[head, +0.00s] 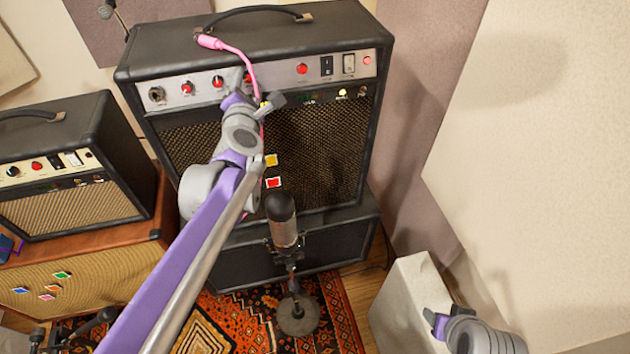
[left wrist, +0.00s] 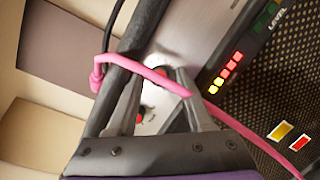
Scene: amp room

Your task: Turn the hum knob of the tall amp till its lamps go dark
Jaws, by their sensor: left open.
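The tall amp (head: 290,45) is black, with a silver panel holding several red-capped knobs; their labels are too small to read. My left gripper (head: 248,86) is at the panel's middle, partly covering a red knob. In the left wrist view, my left gripper's (left wrist: 157,74) open fingers straddle a red-capped knob (left wrist: 161,71); I cannot tell whether they touch it. A pink cable (left wrist: 130,65) crosses in front of the fingers. A row of lamps (left wrist: 225,73) glows yellow to red beside the panel. My right gripper (head: 440,318) is low at the right, its jaws unclear.
The pink cable (head: 225,46) hangs over the amp's top edge and down its front. A microphone on a stand (head: 284,222) stands before the lower cabinet. A smaller amp (head: 65,170) sits on a brown cabinet at left. A pale block (head: 405,300) stands at right.

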